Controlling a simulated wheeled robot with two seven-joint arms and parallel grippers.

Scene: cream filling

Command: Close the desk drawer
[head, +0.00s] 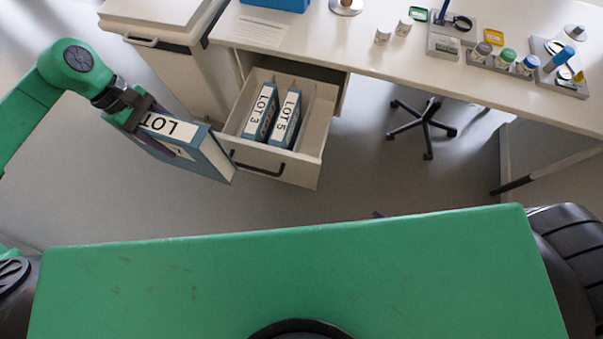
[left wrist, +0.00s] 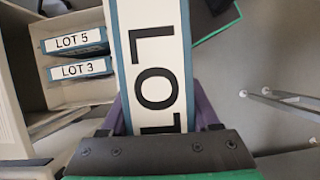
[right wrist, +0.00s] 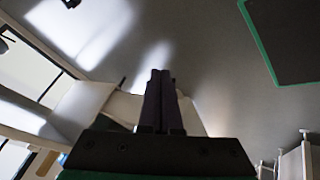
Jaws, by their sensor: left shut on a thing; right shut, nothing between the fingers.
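The desk drawer (head: 297,168) is pulled out under the left part of the desk, with a dark handle (head: 258,170) on its front. Two blue binders stand in it, LOT 3 (head: 259,112) and LOT 5 (head: 286,118); the left wrist view shows LOT 5 (left wrist: 76,41) and LOT 3 (left wrist: 80,69) too. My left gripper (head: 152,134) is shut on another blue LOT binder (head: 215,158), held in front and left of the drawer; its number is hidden. My right gripper (right wrist: 160,76) is shut and empty; only a dark tip shows in the head view, right of the drawer.
The desk top (head: 330,45) holds a blue bin (head: 275,4), several small jars and trays of tools. A pale cabinet (head: 185,75) stands left of the drawer. A chair base (head: 427,118) is under the desk. The floor in front of the drawer is clear.

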